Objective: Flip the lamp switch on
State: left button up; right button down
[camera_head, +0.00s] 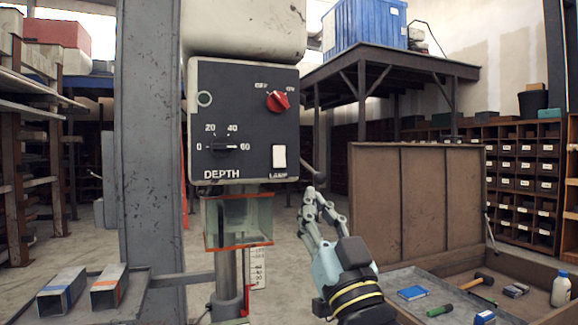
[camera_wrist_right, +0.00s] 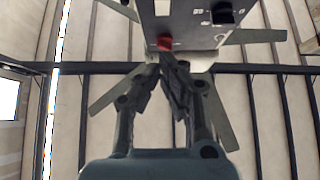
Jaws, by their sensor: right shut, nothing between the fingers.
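The lamp switch (camera_head: 279,157) is a white rocker above the "LAMP" label, at the lower right of the dark control panel (camera_head: 235,105). Its tilt is too small to tell. In the right wrist view the white switch (camera_wrist_right: 162,7) shows at the top edge, with the panel upside down. My right gripper (camera_head: 312,192) is below and to the right of the switch, apart from it in the head view. Its fingers are shut and empty, pointing up; they also show in the right wrist view (camera_wrist_right: 168,60). My left gripper is not in view.
A red knob (camera_head: 277,101) and a depth dial (camera_head: 222,147) share the panel. A clear guard (camera_head: 239,221) hangs below it. A grey column (camera_head: 151,130) stands left. An open brown chest (camera_head: 417,200) with tools stands right of my right arm.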

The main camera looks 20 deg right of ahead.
jog(key=p, duration=0.3)
send_near(282, 150)
notch_tip(282, 150, up, 3)
jog(key=w, duration=0.4)
